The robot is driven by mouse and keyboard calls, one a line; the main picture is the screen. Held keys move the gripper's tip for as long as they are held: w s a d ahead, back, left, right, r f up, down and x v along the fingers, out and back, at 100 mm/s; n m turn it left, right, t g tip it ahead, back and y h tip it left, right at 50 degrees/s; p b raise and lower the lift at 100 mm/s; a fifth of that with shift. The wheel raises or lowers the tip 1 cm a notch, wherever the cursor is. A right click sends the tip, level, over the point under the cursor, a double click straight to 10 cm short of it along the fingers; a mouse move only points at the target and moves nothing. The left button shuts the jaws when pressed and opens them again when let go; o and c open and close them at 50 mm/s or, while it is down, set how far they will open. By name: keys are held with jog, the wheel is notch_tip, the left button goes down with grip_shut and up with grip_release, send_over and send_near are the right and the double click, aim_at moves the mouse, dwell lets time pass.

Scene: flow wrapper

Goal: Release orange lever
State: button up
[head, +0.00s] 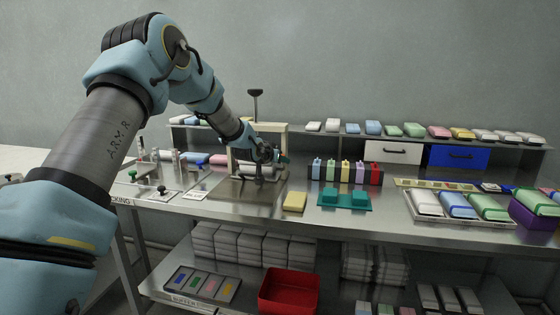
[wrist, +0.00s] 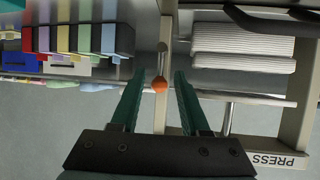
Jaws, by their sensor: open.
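The orange lever's round knob (wrist: 160,85) shows in the wrist view, in front of an upright cream post of the press frame (wrist: 168,70). My gripper (wrist: 160,76) is open, with one teal finger on each side of the knob. Gaps show between the knob and both fingers, so it is not clamped. In the head view my gripper (head: 279,158) is at the cream press frame (head: 278,129) on the bench. I cannot make out the orange knob there; my gripper and wrist cover that area.
A rack of coloured dispensers (head: 345,172) stands right of the press. A yellow block (head: 295,202) and a teal fixture (head: 345,198) lie in front. A black T-handle (head: 255,104) rises above the press. White packs (wrist: 243,45) show inside the frame.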

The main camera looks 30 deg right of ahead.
jog(key=b+v, duration=0.1)
jog(key=v, duration=0.9)
jog(key=shift+b, duration=0.4)
jog(key=shift+s+r, duration=0.1)
jog(key=s+a+f+n+g+y+p, duration=0.1)
jog(key=s+a+n+y+p, duration=0.2)
jog(key=a, duration=1.1)
jog(key=s+a+f+n+g+y+p, duration=0.15)
jog(key=a+y, duration=0.35)
jog(key=a, duration=1)
jog(key=s+a+n+g+y+p, duration=0.1)
jog(key=s+a+n, duration=0.4)
jog(key=s+a, duration=1.1)
jog(key=shift+s+f+g+y+p, duration=0.4)
jog(key=shift+g+y, duration=0.2)
jog(key=shift+g, duration=0.65)
jog(key=shift+c, duration=0.2)
